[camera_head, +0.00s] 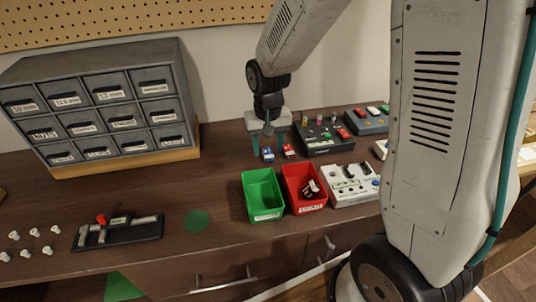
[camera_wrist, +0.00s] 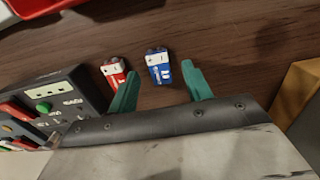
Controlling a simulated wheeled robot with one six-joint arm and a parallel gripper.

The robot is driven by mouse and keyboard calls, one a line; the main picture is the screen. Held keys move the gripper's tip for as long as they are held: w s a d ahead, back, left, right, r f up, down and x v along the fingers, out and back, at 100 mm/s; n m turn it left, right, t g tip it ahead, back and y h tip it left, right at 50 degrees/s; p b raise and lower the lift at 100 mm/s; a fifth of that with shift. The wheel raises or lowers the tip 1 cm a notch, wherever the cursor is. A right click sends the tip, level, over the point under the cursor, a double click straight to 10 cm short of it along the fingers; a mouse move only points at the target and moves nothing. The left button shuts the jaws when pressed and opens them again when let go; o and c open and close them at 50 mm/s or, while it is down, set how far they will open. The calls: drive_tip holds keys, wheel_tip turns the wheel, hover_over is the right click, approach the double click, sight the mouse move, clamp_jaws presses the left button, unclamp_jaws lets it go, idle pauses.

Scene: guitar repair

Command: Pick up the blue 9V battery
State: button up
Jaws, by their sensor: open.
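The blue 9V battery (camera_wrist: 159,66) lies on the dark wooden bench in the wrist view, a little ahead of and between my two green fingertips. It also shows in the head view (camera_head: 268,154), just below my gripper. A red battery (camera_wrist: 115,71) lies beside it to the left, close to the tip of my left finger in that picture; the head view shows it too (camera_head: 289,151). My gripper (camera_wrist: 158,84) is open and empty, pointing down over the bench. I cannot tell its exact height above the batteries.
A green bin (camera_head: 263,196) and a red bin (camera_head: 303,188) with dark items stand in front of the batteries. A dark tester box (camera_head: 325,140) is close on the right. A drawer cabinet (camera_head: 100,105) stands at the left. The bench between cabinet and batteries is clear.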

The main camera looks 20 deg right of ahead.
drive_tip(key=shift+f, duration=0.75)
drive_tip(key=c, duration=1)
drive_tip(key=shift+o, duration=0.2)
drive_tip(key=shift+r, duration=0.1)
